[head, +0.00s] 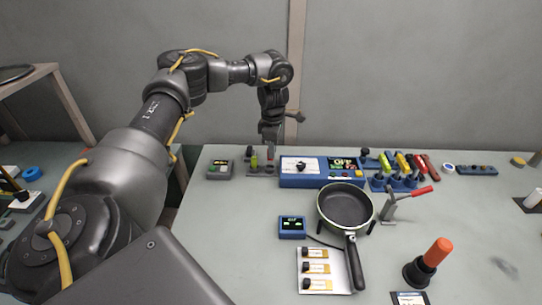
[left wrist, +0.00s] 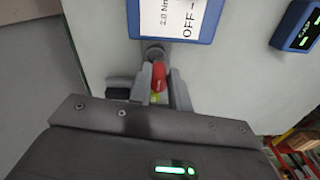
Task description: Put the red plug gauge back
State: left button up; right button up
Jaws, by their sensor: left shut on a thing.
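My left gripper (head: 268,147) reaches down over a small grey gauge stand (head: 262,174) at the back left of the table. In the left wrist view its two grey fingers (left wrist: 159,92) are shut on the red plug gauge (left wrist: 158,74), whose red rounded handle shows between them. Beyond the red gauge is a dark round piece (left wrist: 154,53). A yellow-green gauge (head: 254,161) stands upright in the stand, just left of my gripper. The lower end of the red gauge is hidden, so I cannot tell whether it is seated. My right gripper is not in view.
A blue tester (head: 316,181) stands close on the right of the stand. A grey button box (head: 220,170) is on its left. A pan (head: 345,208), a toggle clamp (head: 390,205) and an orange-handled tool (head: 436,252) stand farther right.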

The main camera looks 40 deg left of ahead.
pick_arm(q)
jog(key=shift+a+f+p, duration=0.15)
jog(key=shift+f+p, duration=0.15)
jog(key=shift+f, duration=0.45)
jog(key=shift+a+f+p, duration=0.15)
jog(key=shift+f+p, duration=0.15)
jog(key=shift+f, duration=0.4)
grip_shut()
jog(key=shift+s+d+f, duration=0.15)
jog(key=shift+s+f, duration=0.05)
jog(key=shift+f, duration=0.1)
jog(key=shift+w+f, duration=0.1)
jog(key=shift+f, duration=0.05)
jog(key=o, duration=0.8)
grip_release()
jog(key=shift+w+a+f, duration=0.2)
jog(key=shift+a, duration=0.1)
jog(key=shift+o, duration=0.4)
jog(key=shift+s+r, duration=0.1)
jog(key=shift+d+r, duration=0.2)
jog(key=shift+r, duration=0.3)
notch_tip(320, 180, up, 11)
jog(key=shift+r, duration=0.2)
